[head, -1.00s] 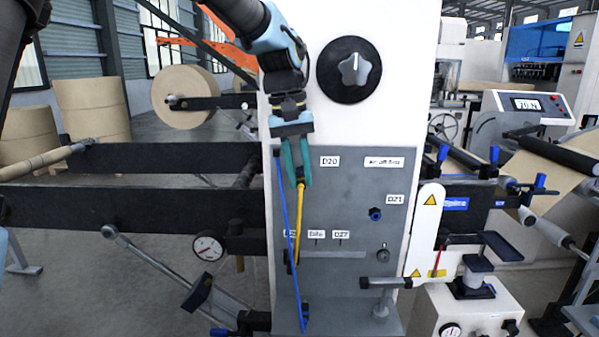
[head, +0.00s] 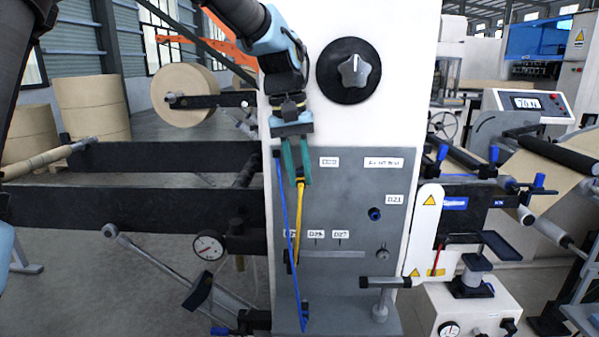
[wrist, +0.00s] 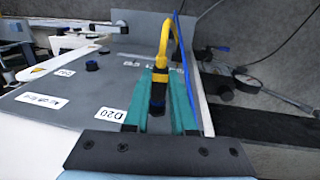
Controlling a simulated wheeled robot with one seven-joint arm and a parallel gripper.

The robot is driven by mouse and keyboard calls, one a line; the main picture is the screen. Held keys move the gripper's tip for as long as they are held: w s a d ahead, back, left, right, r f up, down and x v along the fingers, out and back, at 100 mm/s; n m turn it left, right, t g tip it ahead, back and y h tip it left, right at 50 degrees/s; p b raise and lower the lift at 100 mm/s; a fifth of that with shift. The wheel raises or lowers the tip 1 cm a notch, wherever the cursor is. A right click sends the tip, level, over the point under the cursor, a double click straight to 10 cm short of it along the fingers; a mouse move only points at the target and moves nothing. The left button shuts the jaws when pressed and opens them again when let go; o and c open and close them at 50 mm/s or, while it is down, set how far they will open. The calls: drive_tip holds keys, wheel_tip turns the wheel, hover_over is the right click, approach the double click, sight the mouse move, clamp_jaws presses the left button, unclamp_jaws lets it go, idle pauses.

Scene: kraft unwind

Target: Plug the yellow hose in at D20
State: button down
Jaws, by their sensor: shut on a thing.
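My gripper (head: 296,166) points down in front of the upper left of the grey panel (head: 345,185). It is shut on the end of the yellow hose (head: 300,215), which hangs down from the fingers. In the wrist view the hose's dark plug (wrist: 158,92) sits between the teal fingers, and the yellow hose (wrist: 172,50) bends away beyond them. The D20 label (head: 328,162) is just right of the fingers; it also shows in the wrist view (wrist: 110,114). The D20 port itself is hidden behind my gripper, so I cannot tell whether the plug touches it.
A blue hose (head: 285,220) runs down the panel's left side, close to my gripper. A blue fitting (head: 375,213) sits below the D21 label (head: 394,200). Dark rails (head: 130,205) lie to the left.

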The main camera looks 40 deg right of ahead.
idle(0.3)
drive_tip(key=c, duration=0.7)
unclamp_jaws()
drive_tip(key=shift+o, duration=0.2)
wheel_tip(320, 180, up, 11)
drive_tip(key=w+a+b, duration=0.1)
drive_tip(key=b, duration=0.1)
drive_tip(key=w+a+f+n+t, duration=0.1)
drive_tip(key=w+a+f, duration=0.35)
drive_tip(key=a, duration=0.25)
drive_tip(key=w+a+f+n, duration=0.1)
drive_tip(key=w+a+f, duration=0.2)
drive_tip(key=a+f, duration=0.3)
drive_tip(key=w+a+f+n+t, duration=0.15)
drive_tip(key=w+a+f, duration=0.25)
drive_tip(key=a, duration=0.4)
drive_tip(key=s+a+f+n, duration=0.1)
drive_tip(key=s+a+f, duration=0.1)
drive_tip(key=a, duration=0.5)
drive_tip(key=s+a+f+n, duration=0.1)
drive_tip(key=s+a+f, duration=0.1)
drive_tip(key=a+f, duration=0.3)
drive_tip(key=s+a+f+n+y, duration=0.1)
drive_tip(key=a+f, duration=0.3)
drive_tip(key=a, duration=0.5)
drive_tip(key=shift+s+a, duration=0.2)
drive_tip(key=shift+s, duration=0.65)
